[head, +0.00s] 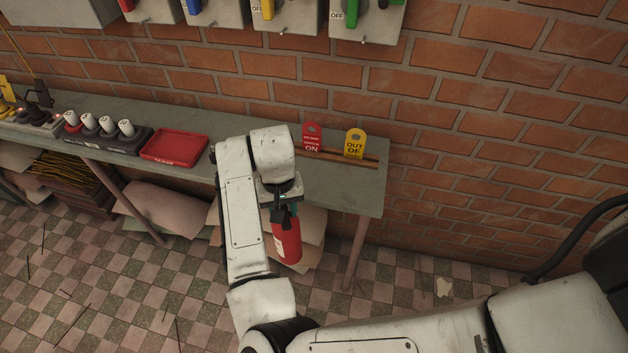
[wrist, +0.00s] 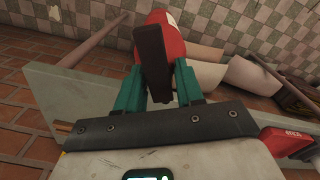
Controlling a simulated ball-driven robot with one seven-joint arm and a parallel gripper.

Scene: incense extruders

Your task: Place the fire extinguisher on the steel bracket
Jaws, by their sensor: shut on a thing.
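The fire extinguisher (head: 287,241) is red with a black top and a pale label. It hangs roughly upright, slightly tilted, in front of the bench and below its top. My gripper (head: 283,207) is shut on its black top part. In the wrist view, the teal fingers of my gripper (wrist: 161,88) lie on either side of the black handle. The red body of the extinguisher (wrist: 176,45) shows behind the handle. I cannot make out the steel bracket in either view.
The bench (head: 196,112) stands against a brick wall. It carries a red tray (head: 173,148), a dark rack with several white-capped items (head: 105,136), a red tag (head: 311,138) and a yellow tag (head: 354,144). Brown sheets (head: 165,203) lean underneath. Tiled floor at front left is mostly clear.

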